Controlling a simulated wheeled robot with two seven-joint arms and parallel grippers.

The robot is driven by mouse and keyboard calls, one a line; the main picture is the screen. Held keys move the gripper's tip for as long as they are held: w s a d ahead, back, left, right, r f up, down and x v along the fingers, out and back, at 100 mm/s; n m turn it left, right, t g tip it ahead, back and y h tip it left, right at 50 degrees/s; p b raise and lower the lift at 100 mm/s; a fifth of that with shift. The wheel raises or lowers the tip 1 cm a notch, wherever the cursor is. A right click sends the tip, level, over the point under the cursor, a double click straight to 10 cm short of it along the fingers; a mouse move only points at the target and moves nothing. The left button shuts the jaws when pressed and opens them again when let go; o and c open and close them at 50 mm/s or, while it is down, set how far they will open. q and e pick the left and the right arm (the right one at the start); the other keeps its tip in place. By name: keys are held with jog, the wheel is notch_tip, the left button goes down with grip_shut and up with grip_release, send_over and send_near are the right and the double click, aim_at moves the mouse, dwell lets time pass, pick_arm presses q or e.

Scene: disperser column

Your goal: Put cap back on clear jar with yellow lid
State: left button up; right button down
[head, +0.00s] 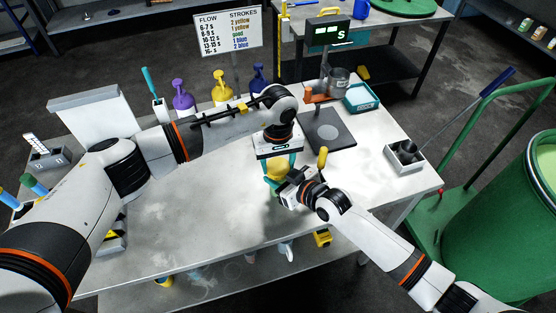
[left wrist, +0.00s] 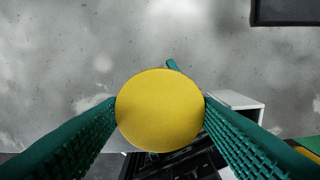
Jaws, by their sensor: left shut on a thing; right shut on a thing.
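The round yellow lid (left wrist: 160,110) is between the green fingers of my left gripper (left wrist: 160,112), seen from above and touching on both sides. In the head view the left gripper (head: 279,164) points down over the table, with the yellow lid (head: 277,171) between its fingers. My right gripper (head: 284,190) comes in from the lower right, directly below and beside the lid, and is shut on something. The clear jar is not clearly visible; the lid and grippers hide that spot. I cannot tell whether the lid touches the jar.
The grey table (head: 200,225) is clear at front left. Behind stand a purple bottle (head: 182,97), a yellow bottle (head: 220,90) and a scale plate (head: 328,132). A teal tray (head: 361,98) and a grey box (head: 405,157) are at right. A green drum (head: 500,240) stands beyond the right edge.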

pick_arm(q)
jog(key=shift+f, duration=0.55)
jog(key=shift+s+a+f, duration=0.1)
jog(key=shift+a+f, duration=0.05)
jog(key=shift+f, duration=0.3)
dwell(0.5)
jog(key=shift+r, duration=0.4)
jog(key=shift+r, duration=0.1)
jog(key=shift+r, duration=0.15)
jog(key=shift+r, duration=0.25)
jog(key=shift+d, duration=0.2)
dwell(0.5)
